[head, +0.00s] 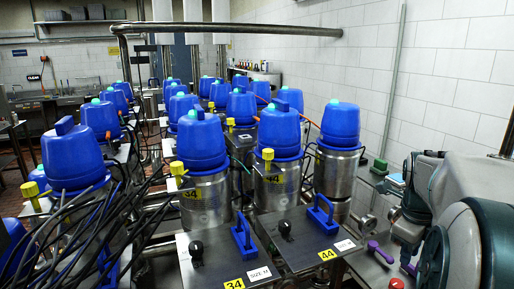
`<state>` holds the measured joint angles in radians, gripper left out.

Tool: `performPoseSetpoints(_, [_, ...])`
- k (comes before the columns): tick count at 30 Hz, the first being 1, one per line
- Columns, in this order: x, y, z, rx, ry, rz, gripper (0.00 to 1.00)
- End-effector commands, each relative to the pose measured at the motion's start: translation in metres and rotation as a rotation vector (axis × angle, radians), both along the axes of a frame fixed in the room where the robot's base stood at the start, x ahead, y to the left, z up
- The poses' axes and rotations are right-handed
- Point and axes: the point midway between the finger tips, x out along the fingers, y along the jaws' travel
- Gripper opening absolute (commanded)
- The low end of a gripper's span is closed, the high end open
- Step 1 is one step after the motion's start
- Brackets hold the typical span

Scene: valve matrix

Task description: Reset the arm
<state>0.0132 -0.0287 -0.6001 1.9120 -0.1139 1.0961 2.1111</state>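My arm, white with dark green joint covers, is folded at the right edge of the head view. Its lower parts run out of the frame at the bottom right. My gripper does not show, so I cannot see its fingers or whether it holds anything. The arm is to the right of the steel valves with blue caps (341,122). No contact between the arm and the valves is visible.
Dark panels labelled 34 (222,263) and 44 (312,245) carry black knobs and blue handles (322,214). Black cables (75,225) hang at left. A steel pipe (230,28) crosses above. A purple lever (379,252) and red knob (396,283) are near my arm.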

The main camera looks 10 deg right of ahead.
Motion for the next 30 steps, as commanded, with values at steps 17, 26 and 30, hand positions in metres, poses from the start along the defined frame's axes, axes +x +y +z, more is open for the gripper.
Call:
performPoseSetpoints(17, [-0.014, 0.112, -0.009, -0.046, -0.007, 1.023, 0.22])
performPoseSetpoints(26, [-0.045, 0.19, -0.021, -0.211, 0.017, 1.814, 0.22])
performPoseSetpoints(30, [-0.063, 0.22, -0.029, -0.317, 0.052, 2.158, 0.22])
